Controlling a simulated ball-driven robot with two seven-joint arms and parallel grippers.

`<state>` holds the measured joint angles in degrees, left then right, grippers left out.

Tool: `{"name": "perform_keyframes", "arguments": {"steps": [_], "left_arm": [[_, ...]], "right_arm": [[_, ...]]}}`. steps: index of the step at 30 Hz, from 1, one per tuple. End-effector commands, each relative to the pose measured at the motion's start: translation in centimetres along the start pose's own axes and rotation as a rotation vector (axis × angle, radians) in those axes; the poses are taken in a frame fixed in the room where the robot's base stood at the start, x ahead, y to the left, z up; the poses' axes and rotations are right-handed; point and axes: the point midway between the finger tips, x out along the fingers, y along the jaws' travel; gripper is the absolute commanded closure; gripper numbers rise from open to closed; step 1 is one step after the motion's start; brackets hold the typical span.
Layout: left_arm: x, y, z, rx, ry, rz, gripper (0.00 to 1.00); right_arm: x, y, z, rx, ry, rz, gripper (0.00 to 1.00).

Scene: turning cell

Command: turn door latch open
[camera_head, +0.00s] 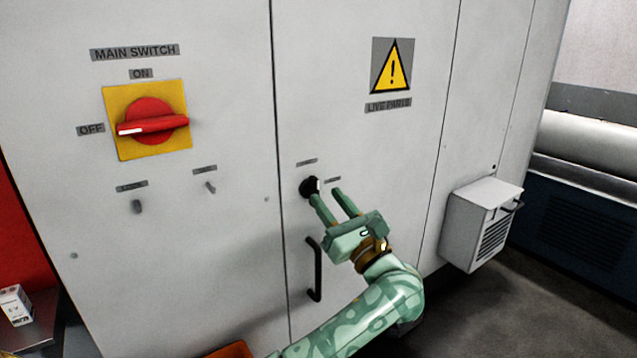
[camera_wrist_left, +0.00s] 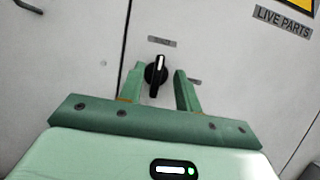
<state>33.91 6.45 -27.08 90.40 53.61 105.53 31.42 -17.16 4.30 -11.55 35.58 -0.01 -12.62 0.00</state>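The door latch (camera_head: 308,186) is a small round black knob on the grey cabinet door, partly covered by a fingertip in the head view. In the left wrist view the latch (camera_wrist_left: 155,77) shows a raised grip with a white mark, standing nearly upright, with small labels above and to its right. My left gripper (camera_head: 325,193) is open, fingers pointing at the door. In the wrist view its fingers stand on either side of the latch, with gaps between them and the knob. I cannot tell how far the fingertips are from the door. My right gripper is not in view.
A black door handle (camera_head: 314,269) stands out below the latch, close to my left gripper. A red main switch (camera_head: 150,121) on a yellow plate is at the left. A grey vented box (camera_head: 480,225) juts out at the right. Open floor shows at the lower right.

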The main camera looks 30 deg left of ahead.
Motion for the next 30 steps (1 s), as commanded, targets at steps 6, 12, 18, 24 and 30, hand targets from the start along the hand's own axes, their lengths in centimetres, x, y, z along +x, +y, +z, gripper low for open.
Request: {"name": "perform_keyframes", "arguments": {"steps": [6, 12, 18, 24, 30], "left_arm": [[3.6, 0.0, 0.1, 0.001, -0.003, 0.000, 0.66], [4.6, 0.0, 0.0, 0.002, -0.001, -0.001, 0.66], [4.7, 0.0, -0.1, 0.002, -0.001, -0.001, 0.66], [4.6, 0.0, -0.1, 0.002, 0.000, -0.001, 1.00], [4.6, 0.0, 0.0, 0.008, 0.000, -0.003, 1.00]], "right_arm": [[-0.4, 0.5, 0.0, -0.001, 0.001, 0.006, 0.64], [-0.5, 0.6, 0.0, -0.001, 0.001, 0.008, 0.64], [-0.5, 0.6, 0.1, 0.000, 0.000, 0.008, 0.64], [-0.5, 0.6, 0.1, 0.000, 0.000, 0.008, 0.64], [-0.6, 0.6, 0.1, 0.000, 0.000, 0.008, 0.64]]}}
